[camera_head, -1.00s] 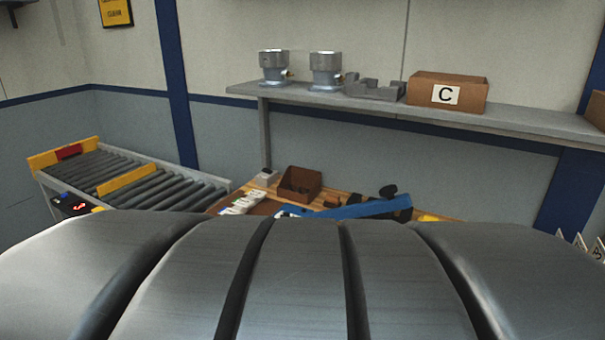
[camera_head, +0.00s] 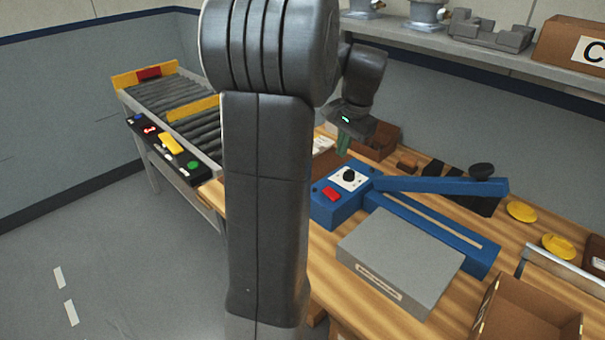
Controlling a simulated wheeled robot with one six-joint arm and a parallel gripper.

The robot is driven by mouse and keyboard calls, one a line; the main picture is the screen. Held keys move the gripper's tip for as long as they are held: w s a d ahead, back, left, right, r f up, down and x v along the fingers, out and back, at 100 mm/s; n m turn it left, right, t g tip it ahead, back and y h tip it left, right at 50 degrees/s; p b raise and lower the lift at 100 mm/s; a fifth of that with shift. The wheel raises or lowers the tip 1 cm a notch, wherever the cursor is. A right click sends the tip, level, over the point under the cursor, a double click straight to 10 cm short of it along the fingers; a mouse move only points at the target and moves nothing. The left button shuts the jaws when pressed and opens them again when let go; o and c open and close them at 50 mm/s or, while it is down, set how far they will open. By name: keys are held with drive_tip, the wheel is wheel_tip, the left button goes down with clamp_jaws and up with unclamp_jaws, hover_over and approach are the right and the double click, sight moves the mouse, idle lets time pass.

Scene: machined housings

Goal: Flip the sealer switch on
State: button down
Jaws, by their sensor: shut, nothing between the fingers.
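The blue sealer (camera_head: 430,230) lies on the wooden workbench, right of centre, with its long blue arm (camera_head: 440,186) raised at a slant. At its left end is a red rocker switch (camera_head: 331,194); its on or off position is too small to tell. A black knob (camera_head: 350,175) on a white dial plate sits just behind the switch. My gripper (camera_head: 343,151) points down above and behind the knob, apart from the switch as far as I can see. It is shut and empty. Its fingertips are small and partly unclear.
My arm covers the left-centre view. A grey block (camera_head: 400,262) stands before the sealer. A brown box (camera_head: 528,318) and yellow discs (camera_head: 522,212) lie right. A brown bin (camera_head: 383,143) is behind my gripper. A roller conveyor (camera_head: 178,103) with control panel (camera_head: 165,149) stands left. A shelf (camera_head: 450,48) runs behind.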

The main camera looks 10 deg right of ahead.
sight(328, 189)
drive_tip(key=shift+w+d+r, duration=0.1)
drive_tip(key=shift+w, duration=0.4)
drive_tip(key=p+x, duration=0.1)
drive_tip(key=x, duration=1.3)
drive_tip(key=shift+p, duration=0.3)
